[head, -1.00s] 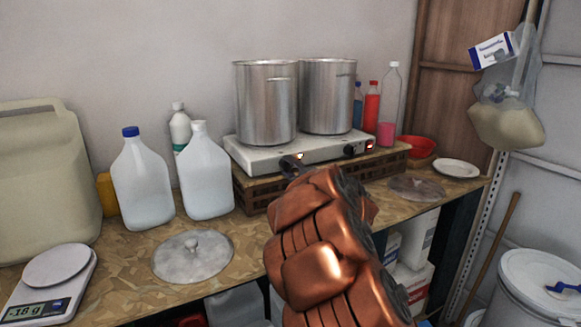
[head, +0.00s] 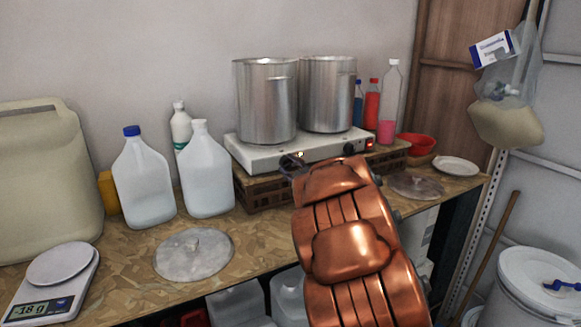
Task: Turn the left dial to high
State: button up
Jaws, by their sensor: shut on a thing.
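A white two-burner hot plate (head: 322,153) stands on a brown slatted crate, with its control panel facing me. My gripper (head: 291,164) is at the left part of this panel, shut on the left dial. The dial is mostly hidden by the fingers, so I cannot read its setting. A small yellow light glows just beside the fingertips. The right dial (head: 349,149) is dark and partly visible above my copper-coloured arm, with a red light to its right.
Two tall steel pots (head: 266,103) stand on the hot plate. White jugs (head: 143,183) are to the left, with a round lid (head: 194,254) and a scale (head: 55,278) in front. Bottles (head: 389,105) and a red bowl (head: 417,145) are on the right.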

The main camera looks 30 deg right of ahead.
dwell(0.3)
jog(key=o, duration=1.2)
jog(key=shift+a, duration=0.1)
jog(key=shift+c, duration=0.2)
jog(key=s+f, duration=0.1)
jog(key=s, duration=1.1)
jog(key=shift+a, duration=0.3)
jog(key=shift+w, duration=0.15)
